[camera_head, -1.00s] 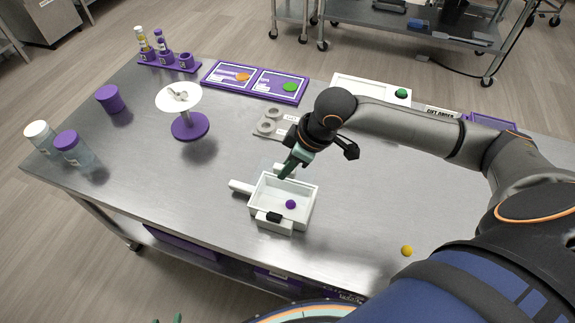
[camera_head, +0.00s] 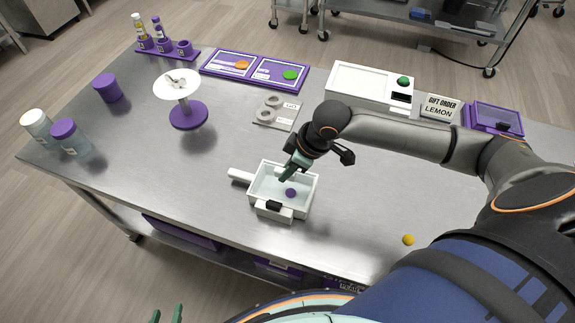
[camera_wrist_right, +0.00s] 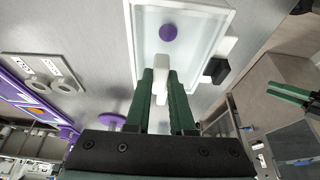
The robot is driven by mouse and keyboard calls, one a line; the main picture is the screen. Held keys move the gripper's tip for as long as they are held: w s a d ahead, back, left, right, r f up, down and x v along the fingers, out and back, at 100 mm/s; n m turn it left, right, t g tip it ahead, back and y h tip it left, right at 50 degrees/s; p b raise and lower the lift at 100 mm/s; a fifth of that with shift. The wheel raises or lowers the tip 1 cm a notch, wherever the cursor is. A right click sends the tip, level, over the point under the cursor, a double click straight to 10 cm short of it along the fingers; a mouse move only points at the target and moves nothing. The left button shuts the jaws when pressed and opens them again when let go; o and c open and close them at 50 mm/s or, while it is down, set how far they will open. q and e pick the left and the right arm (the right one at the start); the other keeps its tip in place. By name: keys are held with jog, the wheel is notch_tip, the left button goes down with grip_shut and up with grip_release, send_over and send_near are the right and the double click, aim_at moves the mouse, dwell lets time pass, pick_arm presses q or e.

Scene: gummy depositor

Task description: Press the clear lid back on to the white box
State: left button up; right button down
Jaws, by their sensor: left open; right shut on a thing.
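The white box (camera_head: 312,200) sits on the metal table, with a white handle at its left and a black latch at its front. A purple ball (camera_head: 291,193) shows inside its outline; it also shows in the right wrist view (camera_wrist_right: 168,32). The clear lid (camera_head: 270,184) appears as a faint pale pane over the box; I cannot tell whether it is fully seated. My right gripper (camera_head: 285,178) is at the box's far side, shut on a white tab (camera_wrist_right: 160,92) that seems to belong to the lid. My left gripper (camera_head: 167,314) is open and empty at the bottom edge.
A yellow ball (camera_head: 408,240) lies right of the box. A purple stand with a white disc (camera_head: 188,115), jars (camera_head: 70,138) and a grey holder (camera_head: 278,112) stand to the left and behind. A white tray (camera_head: 345,82) and a lemon sign (camera_head: 440,108) are at the back.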

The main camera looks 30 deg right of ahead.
jog(key=shift+f, duration=0.2)
dwell(0.6)
jog(key=c, duration=0.7)
grip_release()
jog(key=v, duration=1.2)
jog(key=shift+s+r+p, duration=0.15)
jog(key=shift+r+p, duration=0.1)
jog(key=shift+p, duration=0.1)
